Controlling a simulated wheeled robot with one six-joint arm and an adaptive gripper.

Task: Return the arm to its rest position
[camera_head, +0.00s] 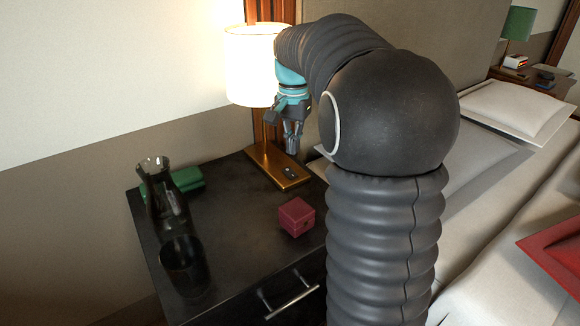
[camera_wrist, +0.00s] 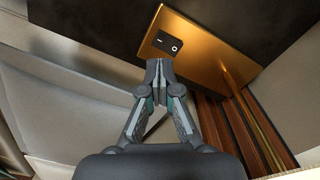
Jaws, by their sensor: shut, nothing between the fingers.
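My gripper (camera_head: 293,143) hangs fingers down in the head view, close beside the brass lamp base and above the far right part of the nightstand. In the wrist view my gripper (camera_wrist: 158,68) has its fingertips together with nothing between them. The fingertips appear just in front of the lamp's switch plate (camera_wrist: 169,44); whether they touch it I cannot tell. My dark ribbed arm (camera_head: 385,200) bends over at the top and hides part of the nightstand's right side and the bed edge.
On the dark nightstand (camera_head: 235,225) are a lit lamp (camera_head: 257,65), a glass carafe (camera_head: 165,195), a dark glass (camera_head: 185,262), a green folded item (camera_head: 188,179) and a small red box (camera_head: 297,216). The bed with pillows (camera_head: 515,108) is at right. Open air lies above the nightstand's front.

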